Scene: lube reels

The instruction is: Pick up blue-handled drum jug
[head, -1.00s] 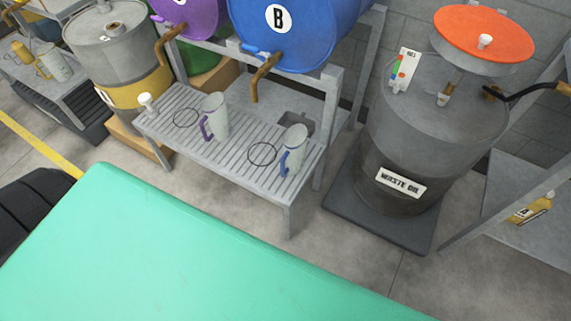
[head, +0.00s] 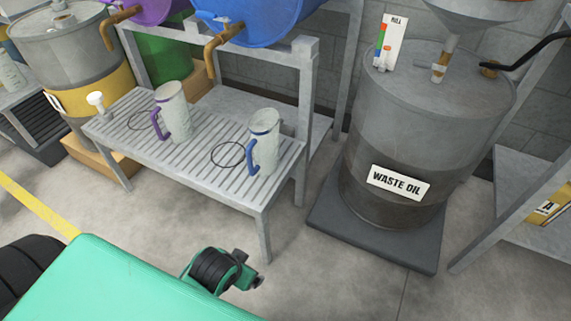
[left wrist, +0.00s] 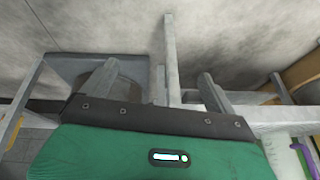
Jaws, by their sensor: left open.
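The blue-handled drum jug (head: 265,142), a pale grey-white jug, stands upright on the right part of the slatted metal bench (head: 205,152). Its blue handle faces left and toward me. A similar purple-handled jug (head: 173,112) stands to its left. My green and black left gripper (head: 253,268) is in front of the bench, below and apart from the blue-handled jug. In the left wrist view its two fingers (left wrist: 155,85) are spread with nothing held between them. A purple handle (left wrist: 302,155) shows at that view's lower right. My right gripper is not visible.
A blue drum (head: 255,22) with a brown tap overhangs the bench. A grey waste oil drum (head: 415,130) stands on a dark base to the right. A bench post (head: 305,90) rises behind the blue-handled jug. Open floor (head: 340,275) lies in front.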

